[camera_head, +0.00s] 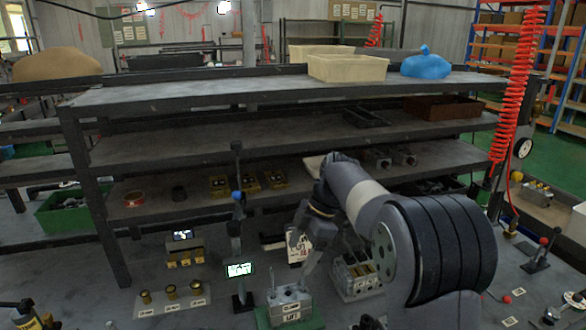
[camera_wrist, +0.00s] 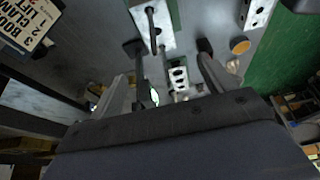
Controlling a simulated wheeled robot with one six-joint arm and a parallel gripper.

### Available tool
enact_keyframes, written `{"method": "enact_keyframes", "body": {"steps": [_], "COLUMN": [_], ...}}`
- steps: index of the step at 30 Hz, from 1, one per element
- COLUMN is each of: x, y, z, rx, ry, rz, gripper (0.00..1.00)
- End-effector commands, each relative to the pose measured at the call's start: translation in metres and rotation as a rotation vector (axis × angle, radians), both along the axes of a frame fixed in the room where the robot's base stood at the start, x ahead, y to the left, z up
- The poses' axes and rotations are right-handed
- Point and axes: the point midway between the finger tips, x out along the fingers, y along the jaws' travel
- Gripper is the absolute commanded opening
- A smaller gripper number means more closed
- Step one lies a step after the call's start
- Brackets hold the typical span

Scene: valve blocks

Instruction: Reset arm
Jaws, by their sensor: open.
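My arm (camera_head: 372,215) reaches forward from the lower right over the workbench, bent, with the wrist pointing down. My gripper (camera_head: 304,252) hangs above a metal valve block (camera_head: 290,303) on a green base, apart from it as far as I can tell. In the wrist view my gripper (camera_wrist: 170,47) has its two fingers wide apart, with nothing held between them. A metal block with a rod (camera_wrist: 153,25) shows beyond and between the fingertips.
A lettered sign (camera_head: 298,246) stands behind the gripper. A lever post with a blue knob (camera_head: 237,225) stands to the left, a metal block (camera_head: 357,275) to the right. Shelves (camera_head: 240,95) rise behind. A red coiled hose (camera_head: 512,90) hangs at right.

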Motion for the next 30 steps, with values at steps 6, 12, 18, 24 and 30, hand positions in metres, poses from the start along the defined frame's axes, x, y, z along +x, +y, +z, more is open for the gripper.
{"method": "enact_keyframes", "body": {"steps": [6,12,18,24,30], "x": [-0.006,-0.009,-0.009,-0.009,-0.009], "y": [0.017,0.029,0.031,0.031,0.031], "z": [-0.041,-0.071,-0.067,-0.066,-0.066], "rx": [0.000,-0.001,-0.001,0.000,0.000], "ry": [0.005,0.003,0.000,0.001,0.000], "rz": [0.002,0.002,0.000,0.000,0.000], "gripper": [0.78,0.78,0.78,0.78,0.78]}}
